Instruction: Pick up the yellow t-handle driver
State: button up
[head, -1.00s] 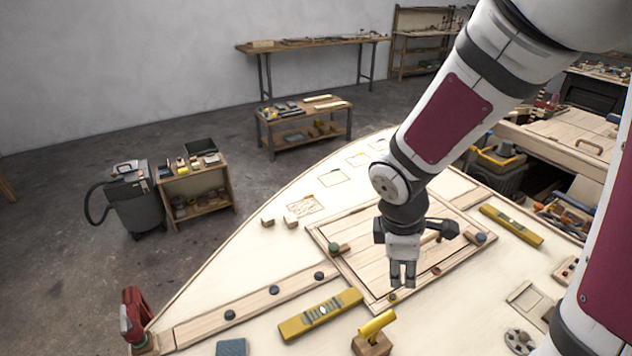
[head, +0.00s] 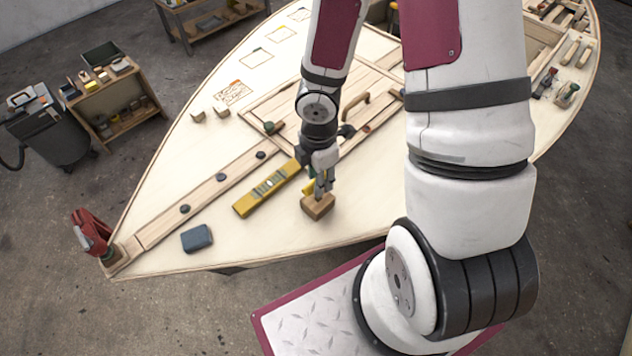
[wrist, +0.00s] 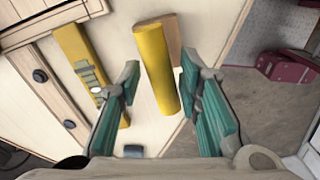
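The yellow t-handle driver (head: 308,186) stands in a small wooden block (head: 318,207) on the pale deck, partly hidden behind my gripper in the head view. In the wrist view its thick yellow handle bar (wrist: 157,70) lies between my fingers, with the block (wrist: 174,42) behind it. My gripper (head: 322,186) is over the block, pointing down. In the wrist view my gripper (wrist: 160,68) is open, its green-padded fingers either side of the bar, with gaps showing on both sides. The driver's shaft is hidden.
A yellow spirit level (head: 268,188) lies close left of the driver. A blue-grey block (head: 197,238) and a red clamp (head: 92,232) are further left. A raised hatch panel (head: 290,110) is behind. The deck edge is close in front.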

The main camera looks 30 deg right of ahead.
jog(key=shift+s+f, duration=0.1)
jog(key=shift+f, duration=3.05)
grip_shut()
